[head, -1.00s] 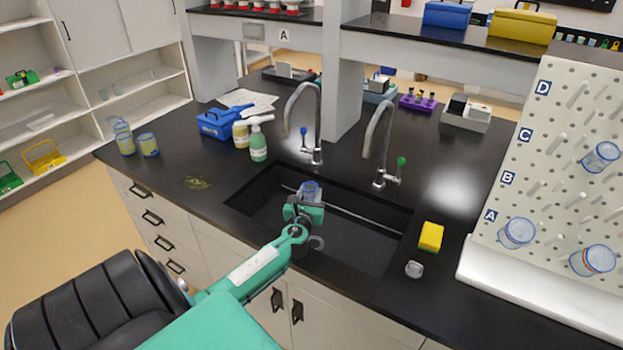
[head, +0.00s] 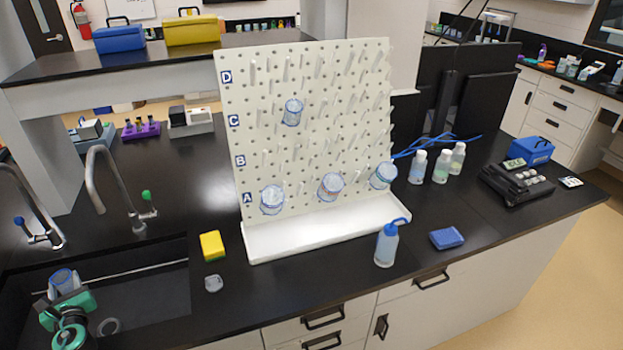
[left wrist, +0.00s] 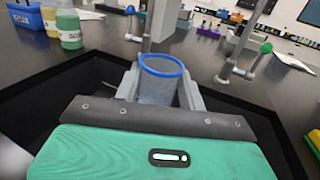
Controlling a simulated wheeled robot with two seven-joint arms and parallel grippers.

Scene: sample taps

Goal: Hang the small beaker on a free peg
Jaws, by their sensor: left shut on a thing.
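The small beaker (left wrist: 160,84) is clear with a blue rim and sits between the fingers of my left gripper (left wrist: 158,98) in the left wrist view. In the head view the beaker (head: 63,281) and my left gripper (head: 66,297) are over the sink at the lower left. The gripper is shut on it. The white pegboard (head: 310,130) stands mid-bench with rows marked A to D. Beakers hang on it: one in the upper rows (head: 292,112) and three low down, at left (head: 272,200), middle (head: 331,186) and right (head: 383,176). Many other pegs are bare. My right gripper is out of view.
The sink (head: 150,300) has two taps, one near its back (head: 105,190).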

